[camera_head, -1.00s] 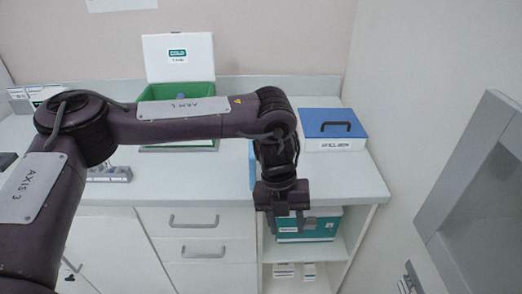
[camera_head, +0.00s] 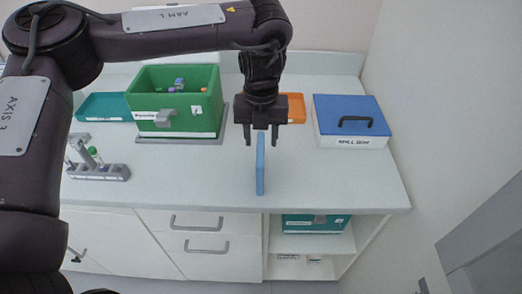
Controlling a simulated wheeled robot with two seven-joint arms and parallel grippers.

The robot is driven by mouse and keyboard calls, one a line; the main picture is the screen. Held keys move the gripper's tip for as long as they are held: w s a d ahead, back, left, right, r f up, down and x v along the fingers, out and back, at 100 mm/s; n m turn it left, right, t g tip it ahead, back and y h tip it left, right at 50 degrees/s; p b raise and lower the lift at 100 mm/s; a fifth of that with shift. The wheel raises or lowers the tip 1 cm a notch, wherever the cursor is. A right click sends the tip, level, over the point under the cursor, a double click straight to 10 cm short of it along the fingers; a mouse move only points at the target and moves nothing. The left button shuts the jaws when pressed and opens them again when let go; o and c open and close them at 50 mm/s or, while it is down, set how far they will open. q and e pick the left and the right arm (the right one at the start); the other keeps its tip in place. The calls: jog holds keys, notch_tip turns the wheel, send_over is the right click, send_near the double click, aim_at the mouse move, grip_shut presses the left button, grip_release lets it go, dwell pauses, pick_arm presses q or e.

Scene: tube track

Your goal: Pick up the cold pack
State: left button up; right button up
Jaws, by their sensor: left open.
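A thin light-blue slab, which looks like the cold pack (camera_head: 260,172), stands on edge on the white counter near its front edge. My left gripper (camera_head: 262,140) points down with its jaws open. In the picture its two fingers lie on either side of the slab's far upper end. I cannot tell how high the fingertips are above or around it. Nothing is held between the fingers. My right gripper is not in view.
A green box (camera_head: 150,125) with small coloured items stands left of the gripper. A teal tray (camera_head: 100,107), a grey rack (camera_head: 98,172) with a tube, an orange tray (camera_head: 296,108) and a blue-lidded spill box (camera_head: 350,122) surround it. The counter (camera_head: 200,180) near the slab is clear.

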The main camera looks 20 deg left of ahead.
aim_at(261, 147)
pick_arm(q)
jog(key=shift+w+f, duration=0.1)
jog(key=shift+f, duration=0.25)
jog(key=shift+s+f, duration=0.2)
jog(key=shift+f, duration=0.65)
jog(key=shift+s+f, duration=0.15)
jog(key=shift+f, duration=0.15)
notch_tip(261, 147, down, 4)
jog(key=shift+r+p, duration=0.15)
jog(key=shift+p, duration=0.85)
jog(key=shift+f, duration=0.5)
grip_shut()
